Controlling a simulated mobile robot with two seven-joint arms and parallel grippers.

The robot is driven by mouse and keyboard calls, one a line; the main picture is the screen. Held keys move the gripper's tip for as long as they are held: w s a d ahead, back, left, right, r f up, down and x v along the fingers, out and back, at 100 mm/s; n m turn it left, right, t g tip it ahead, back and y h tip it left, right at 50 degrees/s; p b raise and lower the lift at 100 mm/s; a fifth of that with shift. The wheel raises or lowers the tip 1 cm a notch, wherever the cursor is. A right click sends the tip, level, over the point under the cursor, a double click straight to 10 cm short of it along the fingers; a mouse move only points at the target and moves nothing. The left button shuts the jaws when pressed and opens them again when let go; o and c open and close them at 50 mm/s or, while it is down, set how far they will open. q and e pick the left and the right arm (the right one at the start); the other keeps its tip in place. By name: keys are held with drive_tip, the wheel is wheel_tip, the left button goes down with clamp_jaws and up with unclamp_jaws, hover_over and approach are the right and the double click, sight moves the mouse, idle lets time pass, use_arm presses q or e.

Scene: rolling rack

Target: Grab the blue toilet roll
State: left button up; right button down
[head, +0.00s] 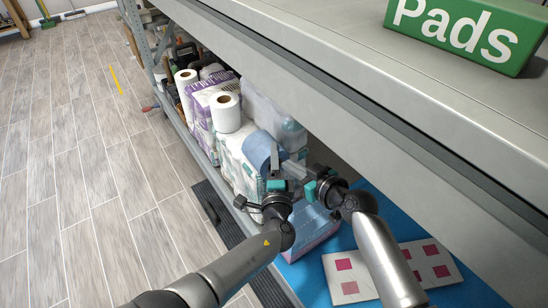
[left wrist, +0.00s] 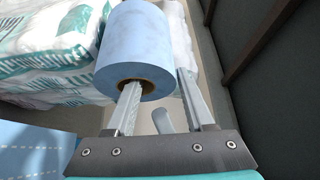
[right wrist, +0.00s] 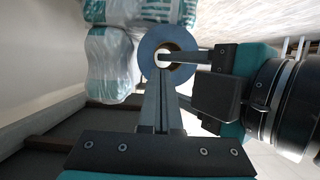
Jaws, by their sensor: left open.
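The blue toilet roll (head: 260,148) rests on top of the white and teal wrapped packs (head: 240,163) on the shelf. In the left wrist view the roll (left wrist: 150,45) has its core opening facing me. My left gripper (head: 274,163) is open: one finger (left wrist: 130,100) points into the core and the other is outside the roll, on its right. My right gripper (head: 295,168) has its fingers together, with tips in front of the lower rim of the roll (right wrist: 150,50) in the right wrist view. I cannot tell whether those tips touch it.
White rolls (head: 226,113) and a purple and white pack (head: 205,100) stand farther left on the shelf. A blue box (head: 310,228) sits close below my grippers. The upper shelf edge (head: 330,125) hangs near my arms. A green Pads box (head: 465,30) sits above.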

idle(0.3)
use_arm(q)
clamp_jaws()
idle(0.4)
drive_tip(key=shift+f, duration=0.1)
use_arm(e)
drive_tip(key=shift+r, duration=0.6)
drive_tip(key=shift+s, duration=0.1)
use_arm(q)
drive_tip(key=shift+f, duration=0.1)
use_arm(e)
drive_tip(key=v, duration=0.7)
drive_tip(key=shift+r, duration=0.15)
use_arm(q)
drive_tip(key=shift+s, duration=0.1)
use_arm(e)
drive_tip(key=shift+s+d, duration=0.15)
